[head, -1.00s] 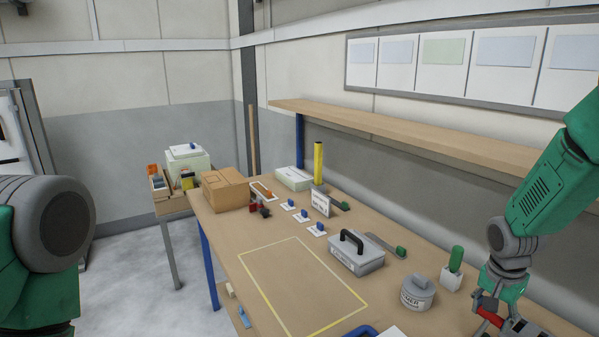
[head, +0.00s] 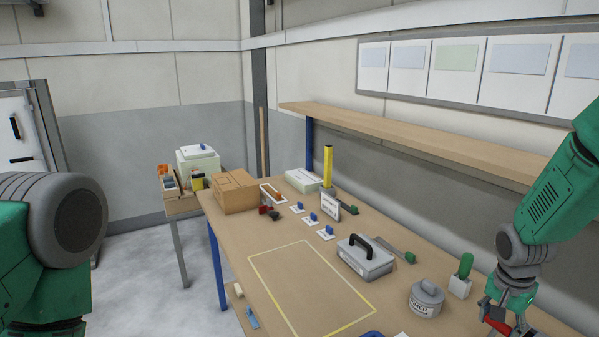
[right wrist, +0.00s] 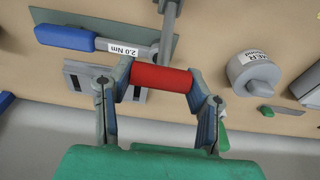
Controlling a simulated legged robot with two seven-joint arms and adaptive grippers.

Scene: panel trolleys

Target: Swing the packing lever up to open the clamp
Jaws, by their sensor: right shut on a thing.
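In the right wrist view my right gripper (right wrist: 160,84) is shut on a red cylindrical grip (right wrist: 160,78), which lies crosswise between its two fingers. The grip looks like the lever's handle. A grey bar (right wrist: 168,30) runs past it to the top edge; I cannot tell how the two join. A grey slotted metal piece (right wrist: 75,85) sits just left of the fingers and may be part of the clamp. In the head view my right gripper (head: 508,316) is at the lower right edge, with red at its tip. The clamp itself is not clear there. My left gripper is out of view.
A torque wrench with a blue handle (right wrist: 66,37) lies near the gripper. A grey round canister (head: 426,298), a green-handled tool in a white holder (head: 461,284) and a grey case (head: 364,262) stand on the bench. The yellow-outlined area (head: 300,285) is clear. A wooden shelf (head: 400,134) overhangs the back.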

